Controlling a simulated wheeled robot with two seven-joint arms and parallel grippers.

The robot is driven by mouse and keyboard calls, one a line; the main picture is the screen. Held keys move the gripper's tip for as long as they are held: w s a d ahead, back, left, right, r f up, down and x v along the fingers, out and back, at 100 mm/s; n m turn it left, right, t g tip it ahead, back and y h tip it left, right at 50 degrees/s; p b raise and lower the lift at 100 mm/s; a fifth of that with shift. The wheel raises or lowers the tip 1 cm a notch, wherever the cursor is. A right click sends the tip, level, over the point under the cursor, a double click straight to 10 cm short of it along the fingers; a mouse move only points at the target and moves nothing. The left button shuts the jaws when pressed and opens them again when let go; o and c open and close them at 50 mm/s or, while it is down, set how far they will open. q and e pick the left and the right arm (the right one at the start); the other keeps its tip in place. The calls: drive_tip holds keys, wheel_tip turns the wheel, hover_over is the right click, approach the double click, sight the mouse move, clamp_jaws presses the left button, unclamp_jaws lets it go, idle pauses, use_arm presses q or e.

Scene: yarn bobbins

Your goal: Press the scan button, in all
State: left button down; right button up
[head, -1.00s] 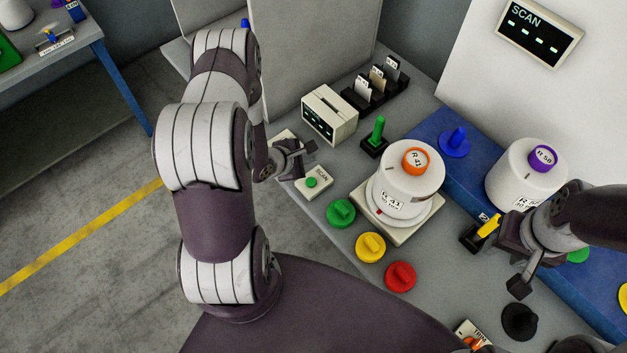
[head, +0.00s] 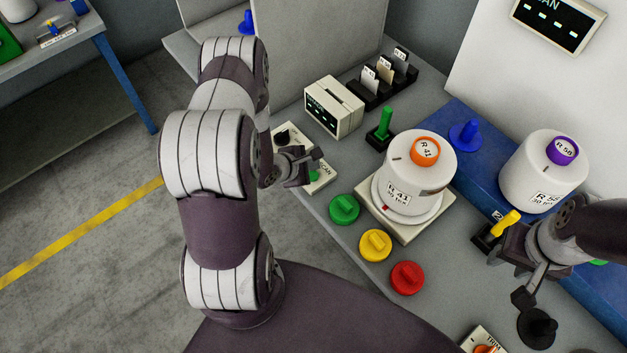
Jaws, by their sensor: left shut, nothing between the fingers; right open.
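The SCAN button box (head: 322,181) is a pale box with a green button (head: 314,175) at the left edge of the grey table. My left gripper (head: 314,158) is shut and empty, with its fingertips over the box right by the button. The fingers partly cover the button and box, and I cannot tell whether they touch it. My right gripper (head: 500,272) is open at the right, by a yellow-handled piece in a dark holder (head: 506,222). The dark SCAN display (head: 557,20) with green dashes is on the white panel at the top right, partly cut off.
A white bobbin (head: 417,170) marked R 41 stands on a pale scale-like base (head: 413,231). Another bobbin (head: 540,165) stands on the blue strip (head: 476,165). Green (head: 344,209), yellow (head: 375,244) and red (head: 407,278) knobs line the front. A small display box (head: 334,106) stands behind.

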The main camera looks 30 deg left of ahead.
use_arm(q)
drive_tip(key=shift+a+f+b, duration=0.15)
drive_tip(key=shift+f+b, duration=0.15)
drive_tip(key=shift+f, duration=0.6)
drive_tip(key=shift+r, duration=0.1)
idle(1.2)
drive_tip(key=shift+f, duration=0.45)
drive_tip(key=shift+f+b, duration=0.45)
drive_tip(key=shift+f, duration=0.1)
idle(0.4)
idle(0.3)
drive_tip(key=shift+r+p, duration=0.95)
drive_tip(key=shift+p, duration=0.05)
drive_tip(key=shift+r, duration=0.1)
